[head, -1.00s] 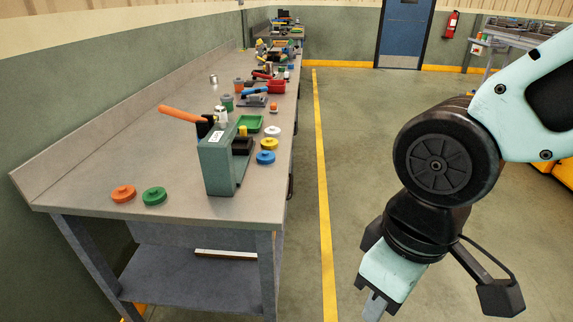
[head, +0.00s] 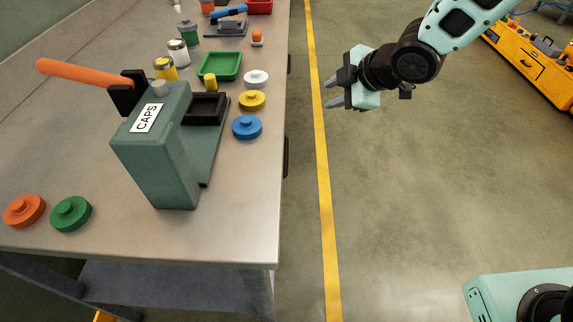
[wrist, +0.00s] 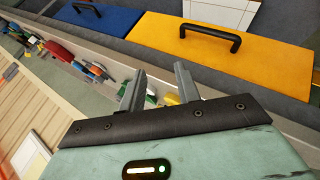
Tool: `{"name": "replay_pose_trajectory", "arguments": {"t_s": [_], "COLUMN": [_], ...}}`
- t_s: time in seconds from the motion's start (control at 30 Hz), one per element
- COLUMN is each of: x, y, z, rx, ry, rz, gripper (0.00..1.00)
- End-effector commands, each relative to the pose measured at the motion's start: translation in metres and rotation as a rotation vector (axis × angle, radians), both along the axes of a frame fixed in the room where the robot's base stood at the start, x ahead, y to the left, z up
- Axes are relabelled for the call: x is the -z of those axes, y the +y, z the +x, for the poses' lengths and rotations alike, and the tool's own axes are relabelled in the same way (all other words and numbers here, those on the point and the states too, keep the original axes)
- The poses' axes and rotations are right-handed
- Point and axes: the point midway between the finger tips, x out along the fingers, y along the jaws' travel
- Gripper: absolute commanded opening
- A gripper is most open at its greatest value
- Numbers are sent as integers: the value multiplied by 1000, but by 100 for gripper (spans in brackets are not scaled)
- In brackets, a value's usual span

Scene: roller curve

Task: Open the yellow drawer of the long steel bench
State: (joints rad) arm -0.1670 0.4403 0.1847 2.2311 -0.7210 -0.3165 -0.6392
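The yellow drawer (wrist: 265,60) shows in the wrist view as a flat yellow front with a black bar handle (wrist: 210,36). It looks shut. The long steel bench (head: 225,225) fills the left of the head view; its drawer fronts are hidden there, with only dark handles (head: 286,156) showing along the right edge. My gripper (head: 331,93) is to the right of the bench, above the yellow floor line, pointing left. Its two fingers (wrist: 160,72) are apart and empty. They are clear of the yellow drawer's handle.
A blue drawer (wrist: 105,18) with a black handle is beside the yellow one. A green press (head: 158,150) marked CAPS, coloured caps and a green tray (head: 219,67) stand on the bench. The floor (head: 400,190) right of the bench is open. A yellow cart (head: 535,65) stands at right.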

Motion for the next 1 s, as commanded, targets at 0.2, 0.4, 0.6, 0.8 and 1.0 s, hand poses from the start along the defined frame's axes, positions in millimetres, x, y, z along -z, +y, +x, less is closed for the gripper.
{"name": "replay_pose_trajectory", "arguments": {"t_s": [0.2,0.4,0.6,0.8,1.0], "x": [94,152,172,175,182], "y": [-16,-44,-62,-46,-7], "z": [50,23,-2,-5,-4], "rx": [-545,-901,-1040,-1058,-1058], "ry": [-383,-627,-732,-747,-745], "rz": [62,202,306,323,322], "gripper": [33,33,33,33,33]}}
